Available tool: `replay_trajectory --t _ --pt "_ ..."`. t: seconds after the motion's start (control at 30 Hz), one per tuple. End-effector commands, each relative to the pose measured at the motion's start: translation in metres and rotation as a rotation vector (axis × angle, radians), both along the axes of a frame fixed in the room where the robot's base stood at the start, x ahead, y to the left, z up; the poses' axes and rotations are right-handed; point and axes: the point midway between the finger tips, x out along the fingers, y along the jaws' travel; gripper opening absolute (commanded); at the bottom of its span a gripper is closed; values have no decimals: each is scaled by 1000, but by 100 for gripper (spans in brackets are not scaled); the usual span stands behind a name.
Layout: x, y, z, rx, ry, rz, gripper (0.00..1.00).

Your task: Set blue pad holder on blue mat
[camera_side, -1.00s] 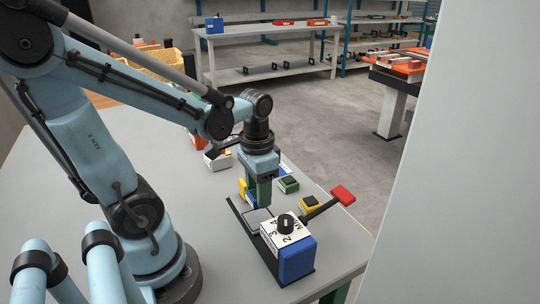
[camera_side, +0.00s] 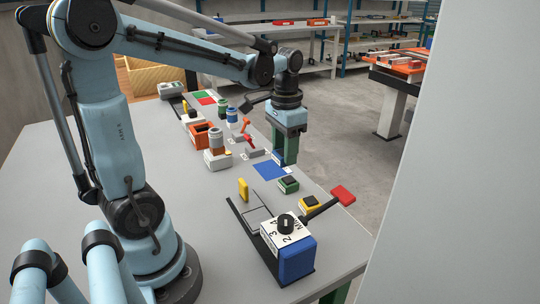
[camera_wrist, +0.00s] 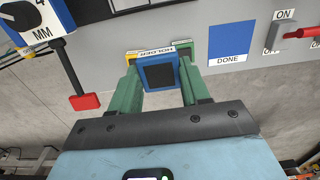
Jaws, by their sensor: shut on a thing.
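My gripper (camera_wrist: 160,88) is shut on the blue pad holder (camera_wrist: 175,58), a blue square frame with a black pad and a white "HOLDER" label. In the side view my gripper (camera_side: 286,160) is above the table's far right part, and the holder is mostly hidden there. The blue mat (camera_side: 270,171) lies flat and bare on the table, just left of and below the gripper in that view. In the wrist view the mat (camera_wrist: 228,55), marked "DONE", is to the right of the holder, apart from it.
A green pad holder (camera_side: 288,185) and a yellow one (camera_side: 310,204) stand near the right edge. The jig (camera_side: 297,258) with its dial and red-ended lever (camera_side: 343,194) is in front. An orange bin (camera_side: 199,136) and several small items stand farther back.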

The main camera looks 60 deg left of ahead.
Motion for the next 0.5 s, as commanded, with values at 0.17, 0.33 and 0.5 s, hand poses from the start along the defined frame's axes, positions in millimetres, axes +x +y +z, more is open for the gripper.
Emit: replay_trajectory --t 0.17,0.33,0.5 --pt "32 16 -6 0 0 2 12" --pt "48 24 -12 0 0 1 12" --pt "52 38 -20 0 0 5 12"
